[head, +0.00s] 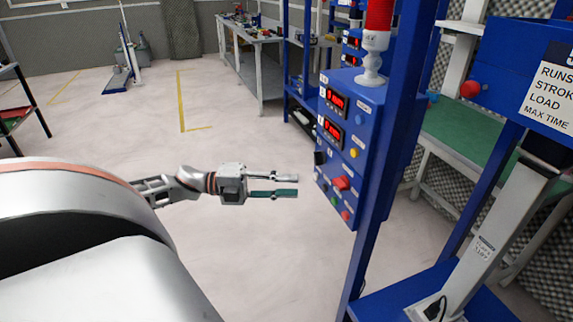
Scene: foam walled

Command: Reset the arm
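My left gripper (297,185) reaches in from the left and points right, towards a blue control panel (372,118). Its two fingers lie roughly parallel with a gap between them, and nothing is held there. The fingertips appear a little short of the panel in the picture. The panel has two red-lit displays, a red button (341,183), a yellow button (355,153) and several smaller buttons. My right gripper is not in view.
A blue machine with a sign (553,90) is at the right. A workbench (253,50) stands at the back. The floor (270,260) below the gripper is clear.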

